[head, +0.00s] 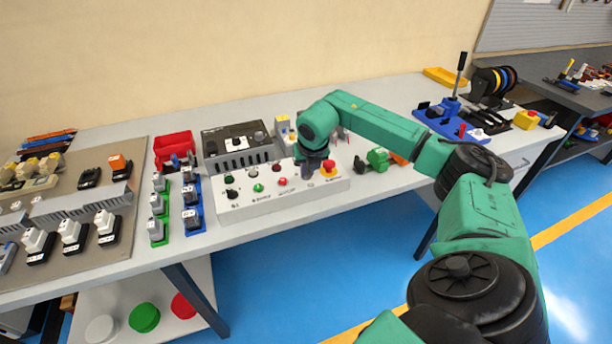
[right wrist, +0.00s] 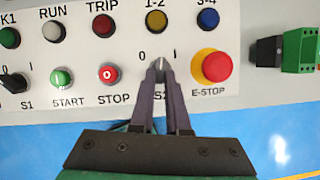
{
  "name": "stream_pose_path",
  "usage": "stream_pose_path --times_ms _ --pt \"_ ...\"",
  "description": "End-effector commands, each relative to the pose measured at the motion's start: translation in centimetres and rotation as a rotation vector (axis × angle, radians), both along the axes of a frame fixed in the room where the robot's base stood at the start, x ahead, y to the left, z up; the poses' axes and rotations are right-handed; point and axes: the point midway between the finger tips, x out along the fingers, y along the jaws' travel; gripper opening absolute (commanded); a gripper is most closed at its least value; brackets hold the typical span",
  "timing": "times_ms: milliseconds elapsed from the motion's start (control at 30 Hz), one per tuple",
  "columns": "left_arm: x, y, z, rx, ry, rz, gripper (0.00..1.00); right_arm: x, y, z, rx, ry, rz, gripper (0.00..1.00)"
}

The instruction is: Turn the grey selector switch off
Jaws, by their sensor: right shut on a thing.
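The grey selector switch (right wrist: 158,66) sits on the white control panel between the red STOP button (right wrist: 107,74) and the E-STOP. Its marks are 0 on the left and I on the right. My right gripper (right wrist: 159,82) is shut on its knob, with a finger on each side. The fingers cover most of the knob, so I cannot tell its exact setting. In the head view my right gripper (head: 313,167) is over the right part of the panel (head: 262,204) and hides the switch. My left gripper is not in view.
The red E-STOP button (right wrist: 217,66) on its yellow ring is close right of the fingers. A black selector (right wrist: 12,81) and the green START button (right wrist: 62,79) are to the left. A green connector (head: 378,158) lies right of the panel. A red bin (head: 173,146) stands behind left.

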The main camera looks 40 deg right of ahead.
Motion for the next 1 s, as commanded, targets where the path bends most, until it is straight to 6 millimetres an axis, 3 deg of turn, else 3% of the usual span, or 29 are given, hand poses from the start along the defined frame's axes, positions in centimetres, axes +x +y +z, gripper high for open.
stream_pose_path --times_ms 400,1000 --pt "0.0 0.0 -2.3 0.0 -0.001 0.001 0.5 -0.1 -0.7 0.0 -0.001 -0.005 0.389 0.0" --pt "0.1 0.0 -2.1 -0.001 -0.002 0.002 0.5 0.1 -1.4 0.3 -0.001 -0.006 0.86 0.0"
